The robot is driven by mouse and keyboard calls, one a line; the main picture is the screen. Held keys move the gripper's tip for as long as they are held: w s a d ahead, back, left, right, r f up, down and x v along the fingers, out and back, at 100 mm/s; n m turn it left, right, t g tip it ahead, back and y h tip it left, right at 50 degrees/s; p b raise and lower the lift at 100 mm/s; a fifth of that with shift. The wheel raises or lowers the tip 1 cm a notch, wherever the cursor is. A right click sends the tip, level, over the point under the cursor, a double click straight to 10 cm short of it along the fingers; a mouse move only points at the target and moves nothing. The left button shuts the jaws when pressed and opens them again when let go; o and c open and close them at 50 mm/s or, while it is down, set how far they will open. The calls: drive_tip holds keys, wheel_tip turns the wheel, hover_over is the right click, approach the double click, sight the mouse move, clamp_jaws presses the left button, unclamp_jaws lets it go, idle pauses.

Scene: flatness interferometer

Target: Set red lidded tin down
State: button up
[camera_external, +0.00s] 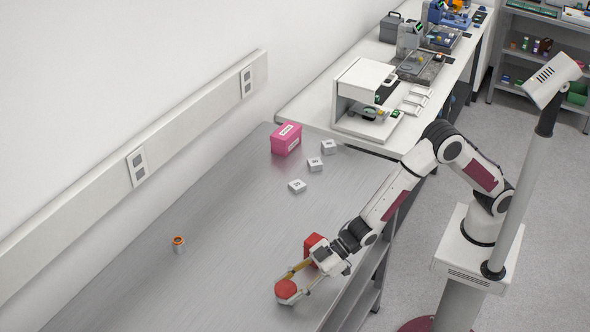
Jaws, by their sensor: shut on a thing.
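The red lidded tin (286,288) is at the end of my arm, low over the near right part of the metal table (215,240). My gripper (289,286) is shut on it, with the fingers reaching down and left from the wrist. The tin looks upright. Its lower part is partly covered by the fingers, and I cannot tell whether its base touches the table.
Another red object (313,243) shows just behind my wrist, partly hidden. A small orange-topped cylinder (179,243) stands to the left. Several white labelled boxes (297,186) and a pink box (286,139) stand farther back. The table's middle is clear.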

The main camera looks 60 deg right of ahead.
sight(290, 286)
drive_tip(key=shift+r, duration=4)
drive_tip(key=shift+w, duration=0.1)
drive_tip(key=w+d+r+m+t+h, duration=0.1)
drive_tip(key=w+d+m+t+h, duration=0.15)
drive_tip(key=w+d, duration=0.75)
drive_tip(key=w+d+m+t+h, duration=0.25)
drive_tip(key=w+d, duration=0.55)
drive_tip(key=w, duration=0.5)
drive_tip(key=w+d+m+h, duration=0.2)
drive_tip(key=w+d, duration=0.2)
drive_tip(key=d, duration=0.6)
drive_tip(key=w+d+m+h, duration=0.1)
drive_tip(key=w+d, duration=0.4)
drive_tip(key=d, duration=0.6)
drive_tip(key=w+d+m+h, duration=0.2)
drive_tip(key=w+d, duration=0.3)
drive_tip(key=d, duration=0.5)
drive_tip(key=shift+d+f+m+h, duration=0.2)
drive_tip(key=shift+f+m+h, duration=0.15)
drive_tip(key=shift+m, duration=0.45)
drive_tip(key=shift+w, duration=0.1)
drive_tip(key=shift+f, duration=0.2)
drive_tip(key=shift+f, duration=2.95)
